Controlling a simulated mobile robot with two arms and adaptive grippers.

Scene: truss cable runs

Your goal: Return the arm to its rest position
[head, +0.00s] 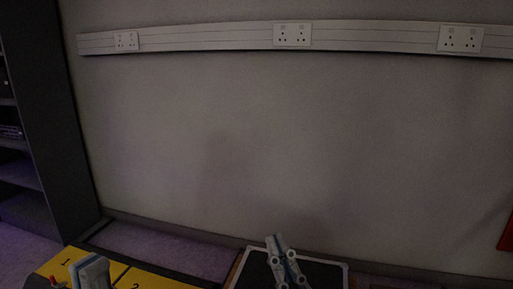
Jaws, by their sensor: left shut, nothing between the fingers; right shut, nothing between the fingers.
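My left gripper (91,272) shows at the bottom left edge, in front of the yellow panels. Its fingers look shut, and its lower part is cut off by the frame. My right gripper (275,241) is at the bottom centre, pointing up, with its fingers together and nothing between them. It is in front of a dark panel with a pale rim (318,264). Most of both arms is out of view.
Yellow panels marked 1 and 2 (65,262) lie at the bottom left. A dark shelf unit (42,110) stands at the left. A bare grey wall carries a white trunking strip (200,38) with several sockets. A red object (507,235) is at the right edge.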

